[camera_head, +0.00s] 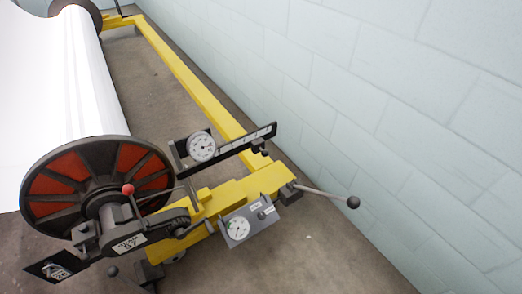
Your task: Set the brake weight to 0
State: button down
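A dark arm with a white marked scale (245,142) sticks out to the right of a round white dial (202,147), above the yellow frame. A small dark block (260,147) hangs near the right end of this scale arm; it may be the brake weight, but it is too small to be sure. The scale's figures and the block's exact mark cannot be read. My gripper is not in view.
A large roll (60,80) ends in a black and red flange (95,185). A yellow frame (190,85) runs along the block wall (400,100). A lever with a black ball (353,202) juts right. A second gauge (238,228) sits below. Floor at lower right is clear.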

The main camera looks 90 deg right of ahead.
aim_at(258, 145)
jog(key=k+z, duration=0.2)
jog(key=z, duration=1.95)
